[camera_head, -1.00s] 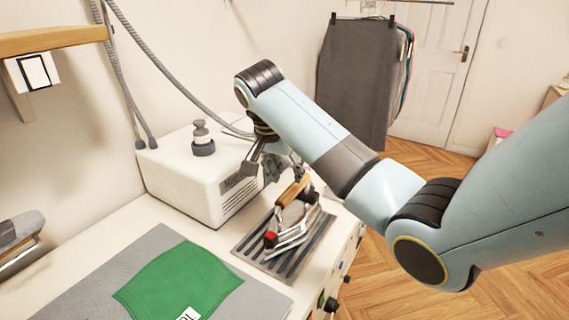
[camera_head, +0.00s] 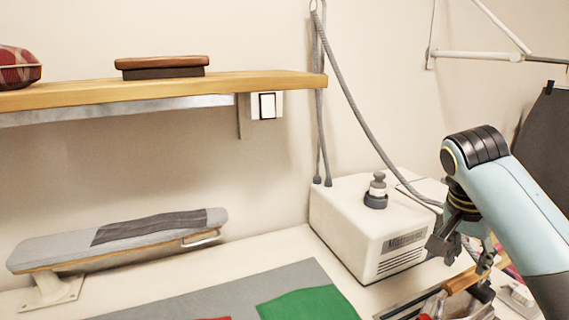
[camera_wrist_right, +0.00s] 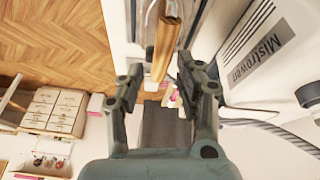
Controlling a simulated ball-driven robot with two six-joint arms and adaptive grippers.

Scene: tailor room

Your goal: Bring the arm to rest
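My right gripper (camera_head: 464,254) is at the right of the head view, next to the white steam station (camera_head: 365,225) and above the iron's wooden handle (camera_head: 462,279). Its fingers are apart. In the right wrist view the gripper (camera_wrist_right: 162,90) is open, with a clear gap between its fingers. The iron's wooden handle (camera_wrist_right: 164,50) shows beyond the fingertips there, and the gripper does not hold it. The iron stands on its rest, partly cut off at the bottom of the head view. My left gripper is not in view.
A grey hose hangs beside the station. A sleeve board (camera_head: 110,242) stands at the left. A green cloth (camera_head: 308,304) lies on a grey mat (camera_head: 215,298). A wooden shelf (camera_head: 160,89) is on the wall above.

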